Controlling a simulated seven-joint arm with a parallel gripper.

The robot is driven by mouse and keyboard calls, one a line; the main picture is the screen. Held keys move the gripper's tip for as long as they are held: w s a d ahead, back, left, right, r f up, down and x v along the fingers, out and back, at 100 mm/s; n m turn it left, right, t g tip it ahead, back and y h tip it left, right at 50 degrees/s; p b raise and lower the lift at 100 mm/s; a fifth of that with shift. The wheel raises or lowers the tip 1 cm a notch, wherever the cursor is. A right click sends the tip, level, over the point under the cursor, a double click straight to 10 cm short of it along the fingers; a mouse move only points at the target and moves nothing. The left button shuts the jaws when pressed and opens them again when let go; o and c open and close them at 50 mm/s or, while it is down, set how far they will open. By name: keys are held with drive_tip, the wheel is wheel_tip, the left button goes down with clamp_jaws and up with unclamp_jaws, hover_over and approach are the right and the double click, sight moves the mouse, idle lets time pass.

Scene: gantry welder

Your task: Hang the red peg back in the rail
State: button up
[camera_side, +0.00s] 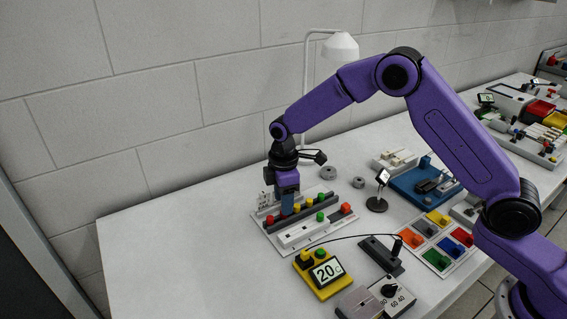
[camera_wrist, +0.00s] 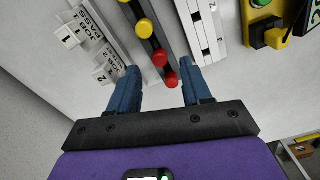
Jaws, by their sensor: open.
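The dark rail (camera_wrist: 154,43) runs between my fingers in the wrist view, with round-headed yellow pegs (camera_wrist: 145,28) on it. Two red pegs, one farther (camera_wrist: 159,57) and one nearer (camera_wrist: 171,80), show at its near end. I cannot tell which is the task's peg or how each is seated. In the side view one red peg (camera_side: 270,219) stands at the rail's left end, left of my gripper (camera_side: 287,211). My gripper points down over the rail, open, with blue fingers (camera_wrist: 161,74) on either side of the red pegs; its fingers hide part of the rail.
White label blocks (camera_wrist: 88,30) stand behind the rail. A yellow display box (camera_side: 319,272) and a colored-block tray (camera_side: 438,241) stand nearby. The table's left part is clear.

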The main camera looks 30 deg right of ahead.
wheel_tip(320, 180, up, 14)
idle(0.4)
idle(0.3)
drive_tip(key=s+d+r+m, duration=0.1)
drive_tip(key=s, duration=0.8)
drive_tip(key=s+d+r, duration=0.2)
drive_tip(key=s, duration=0.8)
drive_tip(key=s+d+f, duration=0.1)
drive_tip(key=s+d, duration=0.4)
drive_tip(key=s, duration=0.4)
drive_tip(key=s+d+f+m, duration=0.1)
drive_tip(key=s+d+f, duration=0.1)
drive_tip(key=s+d, duration=0.3)
drive_tip(key=s, duration=0.4)
drive_tip(key=shift+d+f, duration=0.25)
drive_tip(key=shift+d, duration=0.1)
